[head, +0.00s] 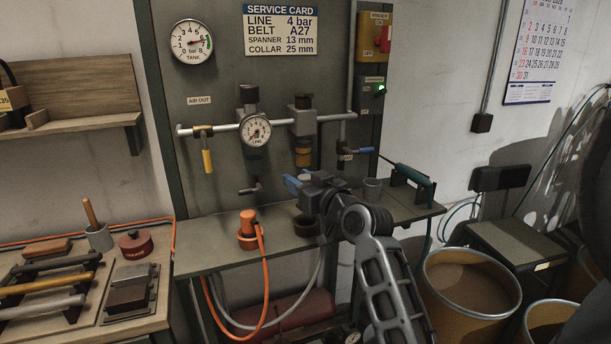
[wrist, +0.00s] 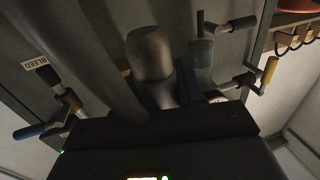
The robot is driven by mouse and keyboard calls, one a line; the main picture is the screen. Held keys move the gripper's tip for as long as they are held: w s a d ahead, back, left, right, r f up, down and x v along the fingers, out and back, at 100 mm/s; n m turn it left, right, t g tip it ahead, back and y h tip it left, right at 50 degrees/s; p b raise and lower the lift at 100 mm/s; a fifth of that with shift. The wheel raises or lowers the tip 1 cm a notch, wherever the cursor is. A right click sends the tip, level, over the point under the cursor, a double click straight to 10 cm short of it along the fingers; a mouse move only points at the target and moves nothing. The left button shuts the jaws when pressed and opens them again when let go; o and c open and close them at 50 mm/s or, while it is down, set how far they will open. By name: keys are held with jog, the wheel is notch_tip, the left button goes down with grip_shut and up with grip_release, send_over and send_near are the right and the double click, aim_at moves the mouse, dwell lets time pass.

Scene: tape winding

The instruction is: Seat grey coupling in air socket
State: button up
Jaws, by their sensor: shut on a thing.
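My gripper (head: 291,183), with blue fingers, is in front of the panel above the bench and is shut on the grey coupling (wrist: 150,57). In the wrist view the coupling is a rounded grey cylinder; in the head view my gripper hides it. A dark fitting on the lower panel, apparently the air socket (head: 250,189), lies left of my gripper in the head view. It seems to be the dark stub (wrist: 242,23) at the upper right of the wrist view. The coupling looks apart from it.
A grey hose (head: 318,270) hangs below my gripper. An orange coupling (head: 248,226) with an orange hose stands on the bench (head: 200,262). A yellow-handled valve (head: 207,160), a gauge (head: 256,130) and a blue-handled bleed valve (head: 362,150) stick out from the panel.

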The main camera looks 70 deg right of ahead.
jog(key=shift+f+b, duration=1.9)
jog(key=shift+f, duration=0.7)
jog(key=shift+f+b, duration=0.6)
jog(key=shift+b, duration=0.1)
jog(key=o, duration=0.8)
jog(key=shift+s, duration=0.15)
jog(key=shift+b+v, duration=0.75)
jog(key=shift+v, duration=4.7)
